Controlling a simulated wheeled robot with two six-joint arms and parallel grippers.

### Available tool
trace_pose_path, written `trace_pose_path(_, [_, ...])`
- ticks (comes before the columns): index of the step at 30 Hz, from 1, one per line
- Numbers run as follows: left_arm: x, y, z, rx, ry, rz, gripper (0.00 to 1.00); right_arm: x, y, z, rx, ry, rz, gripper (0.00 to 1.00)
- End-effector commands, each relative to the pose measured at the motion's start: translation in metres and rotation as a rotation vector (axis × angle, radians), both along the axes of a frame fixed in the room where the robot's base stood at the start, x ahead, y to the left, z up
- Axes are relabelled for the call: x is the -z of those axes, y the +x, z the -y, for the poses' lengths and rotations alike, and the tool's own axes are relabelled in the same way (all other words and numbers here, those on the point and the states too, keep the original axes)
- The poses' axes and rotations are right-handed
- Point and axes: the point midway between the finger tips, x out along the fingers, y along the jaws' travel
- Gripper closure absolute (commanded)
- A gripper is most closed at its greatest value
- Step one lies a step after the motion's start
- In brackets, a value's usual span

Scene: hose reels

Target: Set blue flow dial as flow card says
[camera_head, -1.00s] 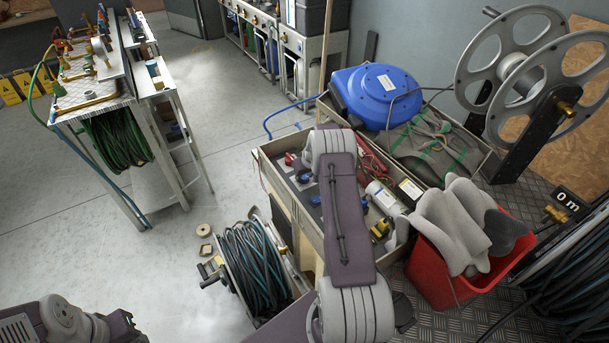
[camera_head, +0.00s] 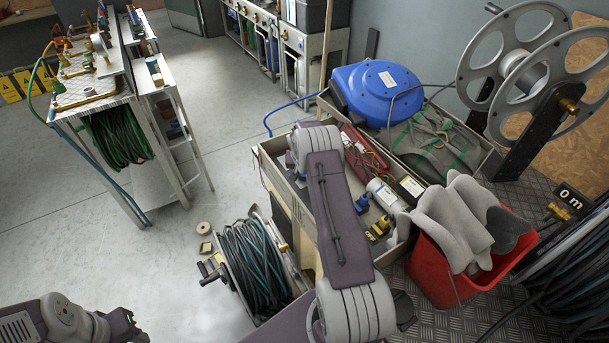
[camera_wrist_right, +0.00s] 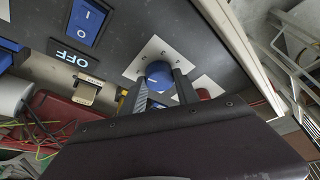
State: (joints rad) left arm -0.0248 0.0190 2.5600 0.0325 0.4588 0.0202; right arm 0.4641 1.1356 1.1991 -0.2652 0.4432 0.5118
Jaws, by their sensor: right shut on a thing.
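In the head view my right arm hides the dial and this gripper. My left gripper (camera_head: 128,326) is at the lower left edge, away from the panel, and its fingers cannot be made out. I cannot pick out the flow card in either view.
A blue rocker switch (camera_wrist_right: 86,22) with an OFF label is left of the dial. A red knob (camera_wrist_right: 203,93) is close on the right. A crate (camera_head: 262,165), a blue reel (camera_head: 378,95), a red bucket (camera_head: 436,268) and a hose reel (camera_head: 252,265) crowd the arm.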

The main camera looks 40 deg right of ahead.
Motion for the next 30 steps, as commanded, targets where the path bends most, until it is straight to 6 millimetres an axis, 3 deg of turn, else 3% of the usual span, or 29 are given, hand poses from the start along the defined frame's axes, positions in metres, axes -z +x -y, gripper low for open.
trace_pose_path(3, [0.023,0.000,0.000,0.000,0.000,0.000,0.64,0.006,0.002,0.000,0.105,-0.003,0.005,1.00])
trace_pose_path(12, [0.056,0.000,0.000,0.000,0.000,0.000,0.64,0.005,0.004,-0.001,0.391,-0.002,0.006,1.00])
trace_pose_path(30, [0.065,0.000,0.000,0.000,0.000,0.000,0.64,0.000,0.005,-0.002,0.772,0.001,0.003,1.00])
